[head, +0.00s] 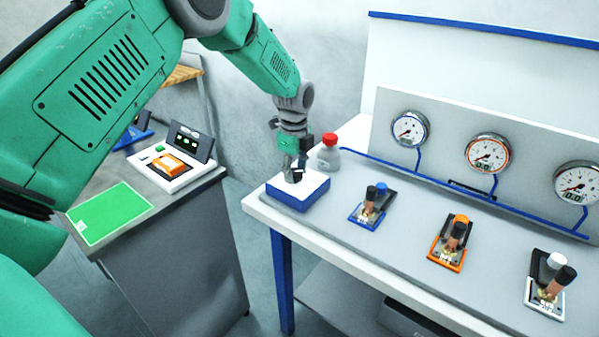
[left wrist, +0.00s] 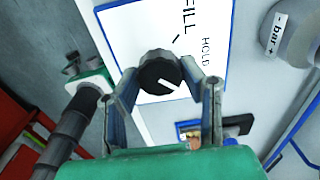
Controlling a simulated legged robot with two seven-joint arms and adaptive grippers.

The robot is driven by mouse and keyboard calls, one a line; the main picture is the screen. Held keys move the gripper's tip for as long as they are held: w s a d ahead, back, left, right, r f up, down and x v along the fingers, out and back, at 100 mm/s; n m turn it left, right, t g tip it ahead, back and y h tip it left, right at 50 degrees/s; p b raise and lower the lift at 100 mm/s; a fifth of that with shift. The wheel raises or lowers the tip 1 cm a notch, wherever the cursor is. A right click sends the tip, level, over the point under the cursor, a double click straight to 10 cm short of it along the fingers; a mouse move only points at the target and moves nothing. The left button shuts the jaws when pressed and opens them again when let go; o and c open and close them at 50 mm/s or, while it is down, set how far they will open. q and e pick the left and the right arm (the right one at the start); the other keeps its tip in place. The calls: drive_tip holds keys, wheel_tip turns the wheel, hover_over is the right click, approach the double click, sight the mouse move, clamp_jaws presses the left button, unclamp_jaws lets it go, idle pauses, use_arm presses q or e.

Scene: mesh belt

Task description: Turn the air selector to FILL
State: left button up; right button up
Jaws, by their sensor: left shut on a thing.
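The air selector (head: 303,193) is a low blue box with a white top at the left end of the bench. In the left wrist view its white face (left wrist: 218,85) shows the words FILL and HOLD and a black tick. Its round black knob (left wrist: 158,72) has a white pointer line that points to the lower right there, away from FILL. My left gripper (head: 294,172) is over the selector. In the left wrist view its fingers (left wrist: 161,75) are shut on the knob, one on each side. Part of the face is hidden by the gripper. My right gripper is not in view.
A red-capped grey bottle-like part (head: 328,155) stands close behind the selector. Blue (head: 368,205), orange (head: 449,243) and white (head: 545,285) valves stand to the right, below three gauges. A cart at left holds a green mat (head: 108,213) and a device (head: 170,165).

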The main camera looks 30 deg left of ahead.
use_arm(q)
drive_tip(key=shift+a+f+n, duration=0.1)
drive_tip(key=shift+a+n, duration=0.2)
drive_tip(key=shift+a, duration=0.2)
drive_tip(key=shift+n+p, duration=0.3)
drive_tip(key=shift+p, duration=0.05)
drive_tip(key=n, duration=0.1)
drive_tip(key=n+p, duration=0.1)
drive_tip(key=shift+d+n, duration=0.2)
drive_tip(key=shift+n, duration=0.1)
drive_tip(key=n+p, duration=0.1)
drive_tip(key=n, duration=0.3)
drive_tip(key=shift+d, duration=0.15)
drive_tip(key=n+p, duration=0.1)
drive_tip(key=n, duration=0.8)
drive_tip(key=shift+w+n+p, duration=0.15)
drive_tip(key=shift+n+p, duration=0.15)
drive_tip(key=shift+n, duration=0.1)
drive_tip(key=o, duration=1.1)
drive_tip(key=shift+w, duration=0.1)
drive_tip(key=shift+o, duration=0.2)
